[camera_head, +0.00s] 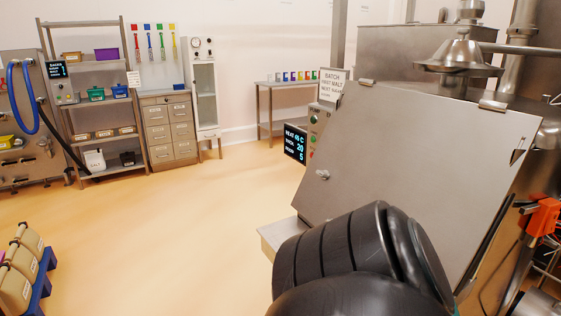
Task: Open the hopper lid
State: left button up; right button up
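The hopper (400,45) is a large steel machine on the right. Its lid (415,165) looks to be the wide, flat grey panel sloping down its front. Neither gripper can be made out, so contact with the lid is not visible.
A control box with green and red buttons (314,138) and a dark display (295,142) stand left of the panel. An orange part (543,216) is at the right edge. Tan containers (22,265) sit lower left. Shelves (95,65) line the back; the middle floor is clear.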

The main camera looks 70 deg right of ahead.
aim_at(444, 162)
jog(key=z, duration=2.8)
jog(key=j+z, duration=0.1)
